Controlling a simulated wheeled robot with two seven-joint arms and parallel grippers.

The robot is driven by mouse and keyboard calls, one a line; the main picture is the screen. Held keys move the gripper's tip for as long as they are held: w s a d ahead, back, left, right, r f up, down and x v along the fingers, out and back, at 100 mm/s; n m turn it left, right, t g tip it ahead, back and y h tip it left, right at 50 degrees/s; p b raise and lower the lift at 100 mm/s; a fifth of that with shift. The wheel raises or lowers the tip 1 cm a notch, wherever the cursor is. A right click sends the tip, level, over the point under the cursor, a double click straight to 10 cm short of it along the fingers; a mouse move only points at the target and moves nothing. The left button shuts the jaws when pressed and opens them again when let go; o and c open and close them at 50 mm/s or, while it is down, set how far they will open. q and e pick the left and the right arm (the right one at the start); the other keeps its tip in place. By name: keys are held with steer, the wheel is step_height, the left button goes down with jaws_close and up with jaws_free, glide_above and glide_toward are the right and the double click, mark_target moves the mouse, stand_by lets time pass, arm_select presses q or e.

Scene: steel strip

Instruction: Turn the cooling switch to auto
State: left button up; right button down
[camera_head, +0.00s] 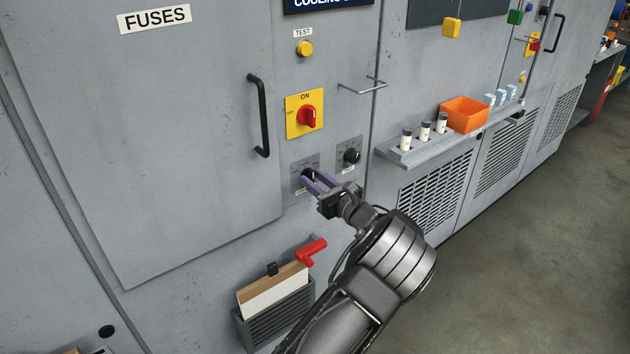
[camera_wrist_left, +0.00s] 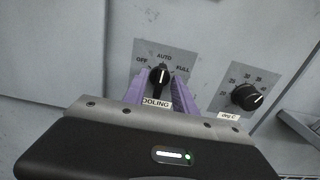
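The cooling switch is a black rotary knob (camera_wrist_left: 160,76) on a grey plate marked OFF, AUTO and FULL. Its white pointer line stands about upright, toward the AUTO mark. In the head view the knob (camera_head: 308,174) is partly hidden by my gripper. My left gripper (camera_head: 315,182) reaches it from the lower right. In the left wrist view its two purple fingers (camera_wrist_left: 160,86) stand open, one on each side of the knob; whether either touches it I cannot tell. My right gripper is not in view.
A second black dial (camera_head: 351,156) sits close to the right of the switch. Above are a red main switch (camera_head: 308,117) on yellow and a black door handle (camera_head: 259,115). A wire bracket (camera_head: 362,87) juts out. A shelf (camera_head: 410,155) projects at right; a document holder (camera_head: 275,310) hangs below.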

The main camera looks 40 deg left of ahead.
arm_select(q)
steer(key=b+v, duration=0.1)
steer(key=v, duration=0.6)
steer(key=shift+d+b, duration=0.3)
steer(key=shift+d, duration=0.1)
steer(key=shift+s, duration=0.1)
steer(key=s+d+f+n+g+h, duration=0.15)
steer(key=s+f, duration=0.25)
steer(key=f, duration=0.4)
steer(key=s+f+n+g+h, duration=0.1)
steer(key=s+f+g+h, duration=0.15)
steer(key=s+f, duration=0.4)
steer(key=s+d+f+n+g+h, duration=0.1)
steer(key=s+f+n+h, duration=0.15)
steer(key=f, duration=0.75)
steer(key=s+d+f+n+g+h, duration=0.2)
steer(key=s+d+f+h, duration=0.35)
steer(key=s+f, duration=0.25)
steer(key=s+d+f+n+h, duration=0.3)
steer(key=s+d+n, duration=0.15)
steer(key=d, duration=0.35)
steer(key=s+d+f+n+h, duration=0.3)
steer(key=s+d, duration=0.3)
steer(key=d, duration=0.3)
steer(key=s+d+r+n+t+h, duration=0.2)
steer(key=s+d+r+n+h, duration=0.1)
steer(key=d+n, duration=0.5)
steer(key=shift+d+r+n, duration=0.3)
steer(key=shift+d+n, duration=0.05)
steer(key=shift+d, duration=0.3)
